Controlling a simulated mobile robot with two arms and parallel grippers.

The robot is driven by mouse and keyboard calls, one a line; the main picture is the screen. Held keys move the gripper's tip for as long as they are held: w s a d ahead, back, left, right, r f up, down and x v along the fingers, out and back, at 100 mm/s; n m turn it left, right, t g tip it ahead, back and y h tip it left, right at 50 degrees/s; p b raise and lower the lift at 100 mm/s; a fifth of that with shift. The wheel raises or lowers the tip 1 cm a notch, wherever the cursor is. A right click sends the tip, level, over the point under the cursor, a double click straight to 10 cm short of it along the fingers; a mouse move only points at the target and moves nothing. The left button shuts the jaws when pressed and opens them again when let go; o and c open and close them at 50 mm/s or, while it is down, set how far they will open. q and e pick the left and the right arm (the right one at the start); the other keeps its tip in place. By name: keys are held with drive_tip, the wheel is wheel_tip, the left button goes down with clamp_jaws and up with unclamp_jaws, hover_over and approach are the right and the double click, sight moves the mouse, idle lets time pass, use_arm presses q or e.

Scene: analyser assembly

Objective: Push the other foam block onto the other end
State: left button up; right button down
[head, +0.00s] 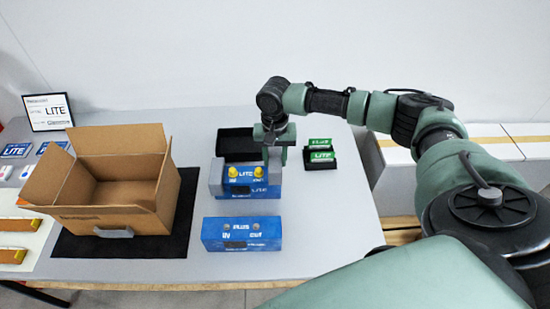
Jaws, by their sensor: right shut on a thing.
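The blue LITE analyser (251,190), with two yellow knobs on top, stands on the table in the middle of the head view. A grey foam block (216,178) sits on its left end. My right gripper (268,157) comes down over its right end, shut on the other foam block (275,158), which is grey and mostly hidden by the fingers. I cannot tell how far that block sits on the end. My left gripper is out of view.
An open cardboard box (110,219) stands on a black mat (185,216) at left. A black tray (237,140) is behind, and a black holder with green LITE and PLUS cards (320,161) is at right. The table's front right is clear.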

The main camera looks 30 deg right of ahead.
drive_tip(key=shift+s+f+b, duration=0.1)
drive_tip(key=shift+f+b, duration=0.3)
drive_tip(key=shift+f, duration=1.9)
idle(1.7)
drive_tip(key=c, duration=0.9)
unclamp_jaws()
drive_tip(key=shift+s, duration=0.1)
drive_tip(key=shift+o, duration=0.2)
drive_tip(key=shift+a, duration=0.1)
drive_tip(key=shift+w+r+p, duration=0.2)
drive_tip(key=shift+r+p, duration=0.6)
drive_tip(key=shift+p, duration=0.25)
wheel_tip(320, 180, up, 4)
drive_tip(key=p, duration=0.4)
drive_tip(key=shift+f, duration=0.2)
drive_tip(key=shift+r+p, duration=0.65)
drive_tip(key=shift+r, duration=0.35)
